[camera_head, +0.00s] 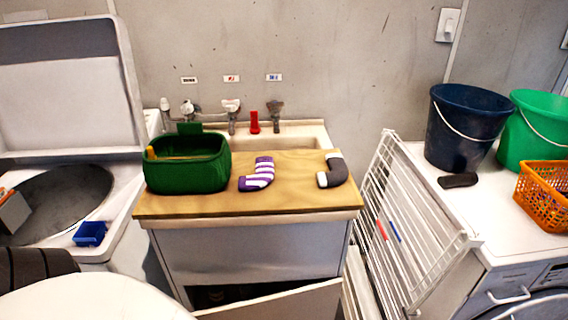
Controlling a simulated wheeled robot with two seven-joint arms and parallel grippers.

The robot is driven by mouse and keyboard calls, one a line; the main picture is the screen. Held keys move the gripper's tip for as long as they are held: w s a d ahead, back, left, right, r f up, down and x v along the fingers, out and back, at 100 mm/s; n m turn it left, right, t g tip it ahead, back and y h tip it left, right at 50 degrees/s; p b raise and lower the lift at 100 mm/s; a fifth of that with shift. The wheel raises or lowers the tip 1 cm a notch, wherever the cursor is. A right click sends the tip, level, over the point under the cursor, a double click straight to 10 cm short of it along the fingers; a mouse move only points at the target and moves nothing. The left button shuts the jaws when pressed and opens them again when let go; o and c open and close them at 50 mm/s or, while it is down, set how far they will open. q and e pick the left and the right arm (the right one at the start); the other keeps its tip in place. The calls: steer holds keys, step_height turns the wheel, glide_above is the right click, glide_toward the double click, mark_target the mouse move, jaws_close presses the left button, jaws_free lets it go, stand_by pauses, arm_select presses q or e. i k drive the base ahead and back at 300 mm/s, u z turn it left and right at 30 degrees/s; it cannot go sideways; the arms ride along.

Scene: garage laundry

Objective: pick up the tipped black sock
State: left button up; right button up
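A black sock (336,171) with a pale tip at its left end lies bent on the right part of the wooden board (290,203) over the sink cabinet. A purple-and-white striped sock (259,175) lies to its left, apart from it. A dark green basket (187,172) stands at the left end of the board, with something yellowish partly visible inside. Neither of my grippers shows in the head view, and nothing touches the black sock.
A white drying rack (400,230) leans just right of the cabinet. Taps (232,112) and a red object (254,122) stand behind the board. Dark blue (465,125) and green buckets (537,132) and an orange basket (545,195) stand on the right washer. An open-lidded machine (65,200) is left.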

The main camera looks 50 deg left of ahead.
mark_target(338, 173)
steer(key=u, duration=1.35)
steer(key=i, duration=0.25)
steer(key=z, duration=0.05)
